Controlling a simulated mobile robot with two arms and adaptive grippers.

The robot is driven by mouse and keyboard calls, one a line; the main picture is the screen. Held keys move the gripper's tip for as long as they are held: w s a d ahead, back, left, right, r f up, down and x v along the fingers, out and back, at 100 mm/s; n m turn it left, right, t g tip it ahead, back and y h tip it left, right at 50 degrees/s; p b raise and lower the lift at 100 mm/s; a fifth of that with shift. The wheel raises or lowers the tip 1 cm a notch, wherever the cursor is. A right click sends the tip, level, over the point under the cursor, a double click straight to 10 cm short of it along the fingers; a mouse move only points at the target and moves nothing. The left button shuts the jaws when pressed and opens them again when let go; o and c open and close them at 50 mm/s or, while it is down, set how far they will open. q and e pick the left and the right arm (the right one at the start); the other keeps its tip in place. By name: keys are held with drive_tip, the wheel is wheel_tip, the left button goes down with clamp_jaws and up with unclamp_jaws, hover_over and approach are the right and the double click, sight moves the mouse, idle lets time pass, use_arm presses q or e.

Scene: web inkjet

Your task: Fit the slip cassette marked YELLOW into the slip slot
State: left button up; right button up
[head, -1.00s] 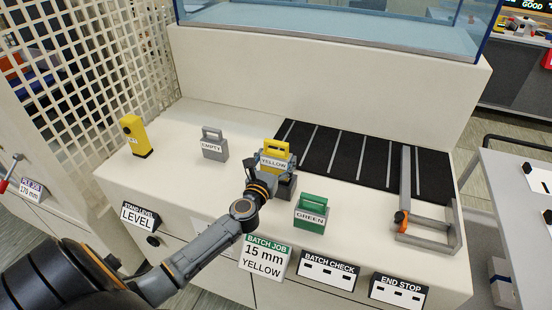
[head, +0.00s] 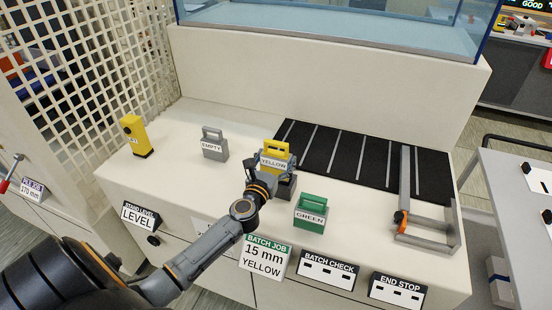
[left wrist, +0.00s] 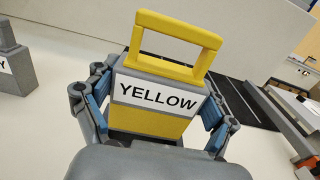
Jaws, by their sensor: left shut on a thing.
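The slip cassette marked YELLOW (head: 275,162) has a yellow handle and a white label, and stands upright in the head view. It also fills the middle of the left wrist view (left wrist: 150,121). My left gripper (head: 272,168) is shut on it, with blue finger pads at both sides of its body. A dark grey block (head: 287,188), perhaps the slip slot, shows just below and behind the gripper. My gripper hides part of it, and I cannot tell whether the cassette is above it or inside it. My right gripper is not in view.
A green cassette marked GREEN (head: 310,213) stands close on the right. A grey one marked EMPTY (head: 214,146) and a yellow device (head: 136,136) stand on the left. A black striped mat (head: 335,150) and a grey frame (head: 428,236) lie on the right.

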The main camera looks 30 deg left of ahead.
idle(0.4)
use_arm(q)
drive_tip(key=shift+f+b, duration=1.15)
drive_tip(key=shift+f, duration=0.25)
drive_tip(key=shift+f+b, duration=1.65)
drive_tip(key=shift+f, duration=0.25)
drive_tip(key=o, duration=1.3)
drive_tip(key=shift+r, duration=0.1)
drive_tip(key=shift+s, duration=0.1)
drive_tip(key=v, duration=1.2)
